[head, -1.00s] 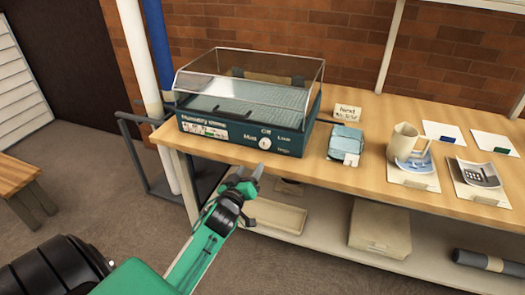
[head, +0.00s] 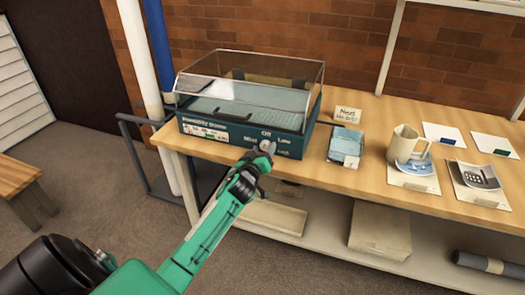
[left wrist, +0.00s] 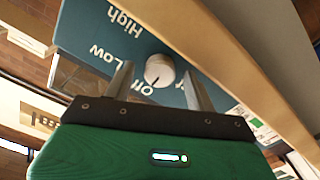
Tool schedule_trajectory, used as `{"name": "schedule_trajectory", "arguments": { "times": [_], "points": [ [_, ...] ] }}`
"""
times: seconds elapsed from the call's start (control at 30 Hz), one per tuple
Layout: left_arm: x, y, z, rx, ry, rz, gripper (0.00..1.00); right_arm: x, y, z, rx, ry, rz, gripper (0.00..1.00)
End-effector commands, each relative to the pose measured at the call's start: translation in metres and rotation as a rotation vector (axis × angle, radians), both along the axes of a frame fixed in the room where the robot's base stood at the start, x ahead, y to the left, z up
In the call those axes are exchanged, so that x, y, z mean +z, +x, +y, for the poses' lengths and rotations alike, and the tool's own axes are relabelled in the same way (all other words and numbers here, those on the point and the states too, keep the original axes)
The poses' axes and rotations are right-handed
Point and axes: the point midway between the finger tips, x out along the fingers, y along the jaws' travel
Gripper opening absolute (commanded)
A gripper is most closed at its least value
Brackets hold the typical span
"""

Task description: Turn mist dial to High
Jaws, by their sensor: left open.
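The mist dial (head: 264,144) is a small white knob on the teal front panel of the humidity box (head: 205,128), which has a clear lid. In the left wrist view the dial (left wrist: 158,70) sits between the two fingers of my left gripper (left wrist: 158,88). The fingers are open, with a visible gap on each side of the knob. The labels High, Low and Off show around it; a dark mark on the knob faces roughly the Off side. In the head view my left gripper (head: 262,156) is at the panel front and partly covers the labels. My right gripper is not in view.
The wooden table (head: 320,185) also holds a card sign (head: 347,115), a blue packet (head: 345,145), a beige mug (head: 402,143) and several cards at the right. The tabletop front edge lies just under my gripper.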

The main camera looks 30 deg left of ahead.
Motion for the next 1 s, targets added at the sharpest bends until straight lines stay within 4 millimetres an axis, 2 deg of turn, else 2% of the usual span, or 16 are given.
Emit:
{"name": "schedule_trajectory", "arguments": {
  "times": [0.13,0.17,0.37,0.4,0.8,1.0],
  "points": [
    [0.000,0.000,0.000,0.000,0.000,0.000,0.56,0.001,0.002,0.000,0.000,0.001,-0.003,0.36],
    [0.000,0.000,0.000,0.000,0.000,0.000,0.52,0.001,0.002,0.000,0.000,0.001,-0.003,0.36],
    [0.000,0.000,0.000,0.000,0.000,0.000,0.13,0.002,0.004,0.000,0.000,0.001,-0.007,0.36],
    [0.000,0.000,0.000,0.000,0.000,0.000,0.11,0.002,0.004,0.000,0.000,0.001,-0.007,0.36],
    [0.001,0.000,0.000,0.001,0.081,0.019,0.11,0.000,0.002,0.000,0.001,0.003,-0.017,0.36],
    [0.002,0.000,0.000,0.002,0.220,0.053,0.11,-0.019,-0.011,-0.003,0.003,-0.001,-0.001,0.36]
  ]
}}
